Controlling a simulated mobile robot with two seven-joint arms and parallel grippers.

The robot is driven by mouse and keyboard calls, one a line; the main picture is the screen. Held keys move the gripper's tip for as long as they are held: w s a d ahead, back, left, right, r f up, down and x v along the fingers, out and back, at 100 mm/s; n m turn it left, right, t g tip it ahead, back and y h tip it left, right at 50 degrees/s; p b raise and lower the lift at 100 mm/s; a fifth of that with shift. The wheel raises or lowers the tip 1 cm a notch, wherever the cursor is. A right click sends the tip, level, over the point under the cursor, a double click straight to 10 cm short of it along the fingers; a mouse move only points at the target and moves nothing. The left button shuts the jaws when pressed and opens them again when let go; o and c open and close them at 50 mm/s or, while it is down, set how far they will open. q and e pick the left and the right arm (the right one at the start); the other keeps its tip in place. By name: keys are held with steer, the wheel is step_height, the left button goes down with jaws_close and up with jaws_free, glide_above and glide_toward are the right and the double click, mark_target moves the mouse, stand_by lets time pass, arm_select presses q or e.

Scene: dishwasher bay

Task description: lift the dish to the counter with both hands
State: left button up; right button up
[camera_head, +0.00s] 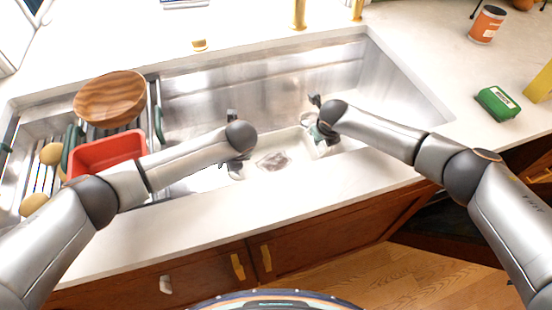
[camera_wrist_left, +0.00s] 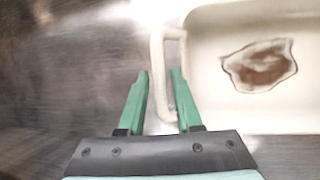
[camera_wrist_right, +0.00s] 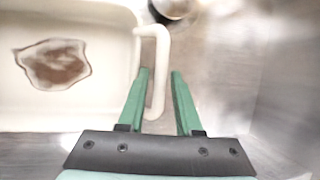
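The dish is a white rectangular pan with a brown stain inside, sitting low in the sink; its inside shows in the head view (camera_head: 297,148). It also shows in the left wrist view (camera_wrist_left: 215,100) and right wrist view (camera_wrist_right: 95,105). My left gripper (camera_wrist_left: 161,75) has its green fingers on either side of the bar of the dish's left handle (camera_wrist_left: 157,55). My right gripper (camera_wrist_right: 160,72) likewise straddles the bar of the right handle (camera_wrist_right: 162,50). Both look open, with narrow gaps beside the bars. In the head view my wrists partly hide the handles.
A red tub (camera_head: 105,152), a wooden bowl (camera_head: 108,98) and a dish rack stand at the sink's left. The white counter (camera_head: 330,192) runs along the sink's front. A green box (camera_head: 496,102) and an orange can (camera_head: 487,24) stand on the right counter.

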arm_select(q)
steer(key=shift+f, duration=0.15)
arm_select(e)
steer(key=shift+f, duration=0.15)
arm_select(q)
jaws_close()
arm_select(e)
jaws_close()
arm_select(q)
steer(key=shift+w, duration=0.15)
arm_select(e)
steer(key=shift+w, duration=0.1)
stand_by(0.8)
